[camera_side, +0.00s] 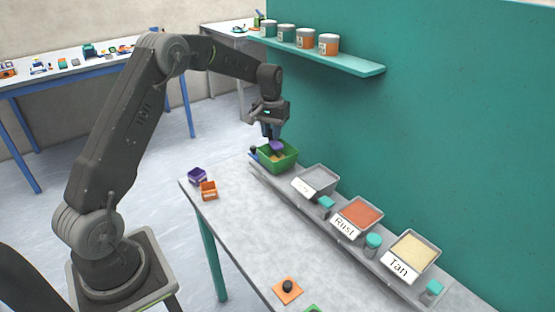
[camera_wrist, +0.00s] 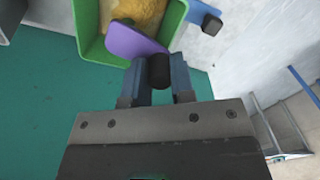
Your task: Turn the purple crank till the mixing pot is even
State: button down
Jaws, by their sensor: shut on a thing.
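The mixing pot (camera_side: 289,166) is a green square tub at the far end of the bench ledge. It also shows in the wrist view (camera_wrist: 88,32), with yellow-tan powder (camera_wrist: 140,14) inside; the visible part looks slightly mottled, and the rest is cut off or covered. The purple crank (camera_side: 276,146) lies over the pot; its flat arm (camera_wrist: 132,42) crosses the near rim in the wrist view. My gripper (camera_side: 271,133) is above the pot, with its fingers shut on the crank's black knob (camera_wrist: 159,70).
A blue handle with a dark end (camera_wrist: 211,24) sticks out beside the pot. Trays of grey, rust (camera_side: 361,212) and tan (camera_side: 414,250) powder line the ledge. A purple box (camera_side: 197,176) and orange box (camera_side: 208,190) stand on the bench. A teal wall rises close behind.

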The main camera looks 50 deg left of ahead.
jog(key=shift+w+d+r, duration=0.1)
jog(key=shift+w+d, duration=0.2)
jog(key=shift+w, duration=0.25)
jog(key=shift+w+d, duration=0.25)
jog(key=shift+w, duration=0.3)
jog(key=shift+w+d, duration=0.45)
jog(key=shift+d, duration=0.2)
jog(key=c, duration=1.1)
grip_release()
jog(key=shift+r, duration=3.9)
notch_tip(320, 180, down, 8)
jog(key=shift+r, duration=0.15)
jog(key=shift+s+a, duration=0.45)
jog(key=shift+a, duration=0.15)
